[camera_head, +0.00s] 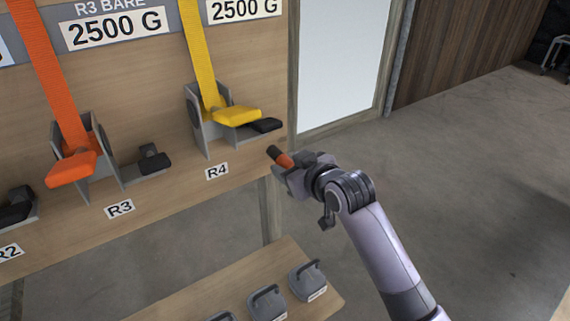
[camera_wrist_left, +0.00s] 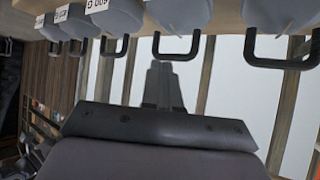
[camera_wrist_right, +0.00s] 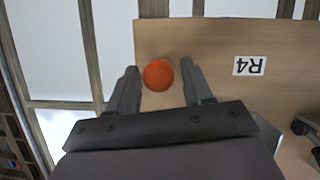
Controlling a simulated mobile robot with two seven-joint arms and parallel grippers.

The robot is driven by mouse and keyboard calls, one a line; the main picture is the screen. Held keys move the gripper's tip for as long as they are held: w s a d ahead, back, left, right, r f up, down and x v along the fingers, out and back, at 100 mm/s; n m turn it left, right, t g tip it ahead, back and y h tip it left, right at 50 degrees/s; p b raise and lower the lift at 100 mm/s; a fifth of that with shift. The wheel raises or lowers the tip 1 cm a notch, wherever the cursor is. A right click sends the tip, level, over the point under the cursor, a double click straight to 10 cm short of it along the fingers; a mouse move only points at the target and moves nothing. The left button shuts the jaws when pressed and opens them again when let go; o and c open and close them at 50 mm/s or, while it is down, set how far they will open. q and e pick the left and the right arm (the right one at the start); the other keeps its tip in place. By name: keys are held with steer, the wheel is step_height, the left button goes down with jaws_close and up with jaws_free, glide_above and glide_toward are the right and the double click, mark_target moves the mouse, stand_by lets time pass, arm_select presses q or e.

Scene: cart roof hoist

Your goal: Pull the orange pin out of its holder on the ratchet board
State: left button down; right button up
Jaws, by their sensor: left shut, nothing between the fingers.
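The orange pin (camera_head: 285,160) shows just below and right of the R4 ratchet, near the right edge of the ratchet board (camera_head: 150,215). A dark piece at its board-side end may be the holder; I cannot tell where pin and holder meet. My right gripper (camera_head: 293,173) is at the pin's near end and partly hides it. In the right wrist view the pin's round orange end (camera_wrist_right: 158,74) lies between the two open fingers (camera_wrist_right: 160,80), with a gap seen on each side. My left gripper (camera_wrist_left: 163,85) is shut and empty, below a row of weights.
The R4 ratchet (camera_head: 225,115) with its yellow strap and the R3 ratchet (camera_head: 85,160) with its orange strap are on the board. Grey handled weights (camera_head: 265,303) stand on a wooden shelf (camera_head: 290,260) below. Open floor (camera_head: 480,170) lies to the right.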

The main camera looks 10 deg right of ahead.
jaws_close()
steer(key=shift+s, duration=0.15)
steer(key=shift+s+d+p, duration=0.4)
steer(key=shift+s+p, duration=0.2)
steer(key=shift+s, duration=0.3)
steer(key=shift+s+d+p, duration=0.35)
steer(key=shift+s+p, duration=0.25)
steer(key=shift+s, duration=0.25)
steer(key=shift+s+d+p, duration=0.4)
steer(key=shift+s+p, duration=0.2)
steer(key=shift+s, duration=0.3)
